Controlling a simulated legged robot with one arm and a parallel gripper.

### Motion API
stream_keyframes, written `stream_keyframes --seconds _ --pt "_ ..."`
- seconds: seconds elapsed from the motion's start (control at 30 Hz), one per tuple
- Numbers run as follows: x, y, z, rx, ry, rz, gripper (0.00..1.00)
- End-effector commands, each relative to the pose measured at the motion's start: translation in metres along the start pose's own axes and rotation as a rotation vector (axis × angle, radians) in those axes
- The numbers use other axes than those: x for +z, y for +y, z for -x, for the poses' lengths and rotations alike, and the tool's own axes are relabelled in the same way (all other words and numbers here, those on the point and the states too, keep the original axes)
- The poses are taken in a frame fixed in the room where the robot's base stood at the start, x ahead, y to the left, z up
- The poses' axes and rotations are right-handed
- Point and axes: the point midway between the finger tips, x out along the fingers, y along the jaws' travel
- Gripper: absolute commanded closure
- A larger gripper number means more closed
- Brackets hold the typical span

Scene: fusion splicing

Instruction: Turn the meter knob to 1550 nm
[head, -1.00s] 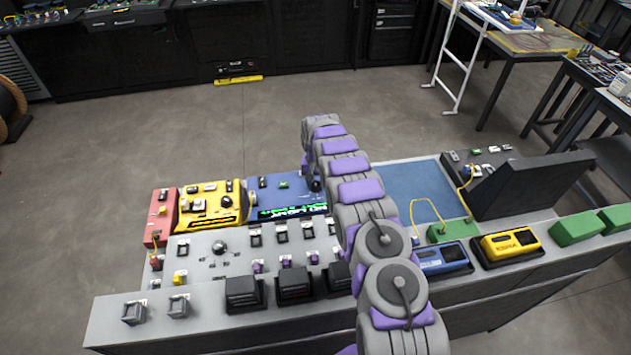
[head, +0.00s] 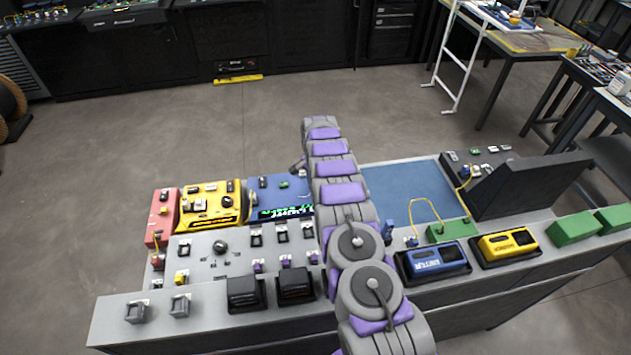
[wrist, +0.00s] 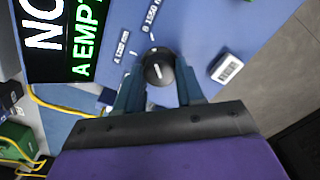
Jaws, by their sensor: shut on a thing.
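The meter knob (wrist: 158,66) is a round black dial with a white mark in the wrist view. It sits on the blue meter panel (wrist: 198,28). Labels A 1310 nm (wrist: 122,46) and B 1550 nm (wrist: 152,15) are printed above it. My gripper (wrist: 159,78) is shut on the knob, one finger on each side. Which label the knob's mark points at is hard to tell. In the head view, the blue meter (head: 258,188) is partly behind my arm, and the knob and gripper are hidden.
The meter's screen (wrist: 62,40) shows green and white text. A white button block (wrist: 226,68) is right of the knob. A yellow cable (wrist: 62,106) runs at lower left. A yellow unit (head: 238,206) stands left of the meter in the head view.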

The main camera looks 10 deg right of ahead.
Motion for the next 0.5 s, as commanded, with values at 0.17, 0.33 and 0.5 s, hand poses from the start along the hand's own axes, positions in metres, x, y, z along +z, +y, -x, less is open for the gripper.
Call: stream_keyframes --seconds 0.17,0.33,0.5 --pt "0.0013 -0.0015 0.0002 -0.002 0.000 -0.033 0.93" --pt "0.0013 -0.0016 0.0001 -0.002 0.000 -0.042 0.93" --pt "0.0013 -0.0018 0.0002 -0.002 0.000 -0.042 0.93"
